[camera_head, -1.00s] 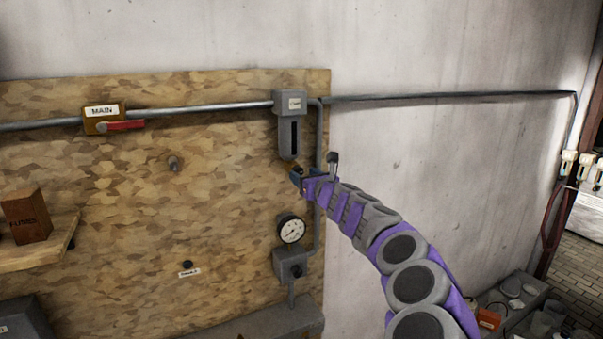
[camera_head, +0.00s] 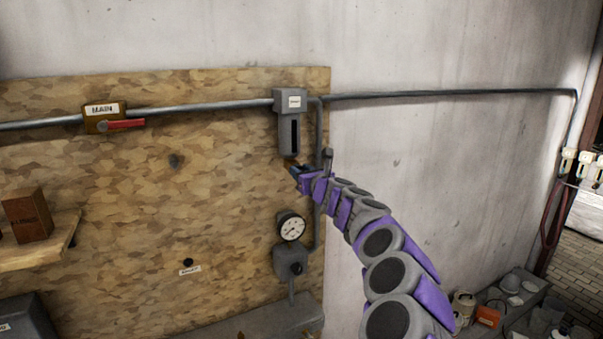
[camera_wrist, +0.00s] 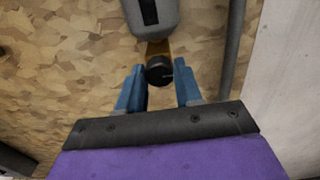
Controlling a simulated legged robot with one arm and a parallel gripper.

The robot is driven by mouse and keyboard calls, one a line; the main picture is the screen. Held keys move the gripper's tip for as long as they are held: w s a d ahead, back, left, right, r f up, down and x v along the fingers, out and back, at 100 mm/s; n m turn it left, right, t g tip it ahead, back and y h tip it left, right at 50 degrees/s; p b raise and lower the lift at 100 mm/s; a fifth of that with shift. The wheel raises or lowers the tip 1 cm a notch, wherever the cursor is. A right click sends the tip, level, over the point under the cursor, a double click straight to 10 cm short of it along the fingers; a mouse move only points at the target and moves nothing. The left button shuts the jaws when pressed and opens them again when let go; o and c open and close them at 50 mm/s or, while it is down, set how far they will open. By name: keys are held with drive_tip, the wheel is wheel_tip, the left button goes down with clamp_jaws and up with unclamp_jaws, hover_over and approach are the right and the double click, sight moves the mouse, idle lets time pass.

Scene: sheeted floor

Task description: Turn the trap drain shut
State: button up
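The trap (camera_head: 289,130) is a grey housing with a dark slot and a small label, mounted on the board's right side. Its rounded bottom (camera_wrist: 151,12) shows at the top of the wrist view. Below it a brass stem carries a round black drain knob (camera_wrist: 159,70). In the head view my gripper (camera_head: 297,170) is just below the trap and hides the knob.
A pressure gauge (camera_head: 291,227) and a grey regulator box (camera_head: 290,262) sit below my gripper. A vertical pipe (camera_wrist: 233,45) runs close to the right of the knob. A MAIN valve with a red handle (camera_head: 126,125) is at left. A shelf holds a brown block (camera_head: 28,215).

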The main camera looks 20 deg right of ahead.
drive_tip(key=c, duration=0.5)
drive_tip(key=shift+n, duration=0.4)
drive_tip(key=n+b, duration=0.4)
drive_tip(key=n, duration=0.1)
drive_tip(key=n+b, duration=0.4)
drive_tip(key=n, duration=0.2)
drive_tip(key=f+n+b, duration=0.1)
drive_tip(key=n+b, duration=0.3)
drive_tip(key=n, duration=0.2)
drive_tip(key=shift+a+b, duration=0.1)
drive_tip(key=shift+b, duration=0.2)
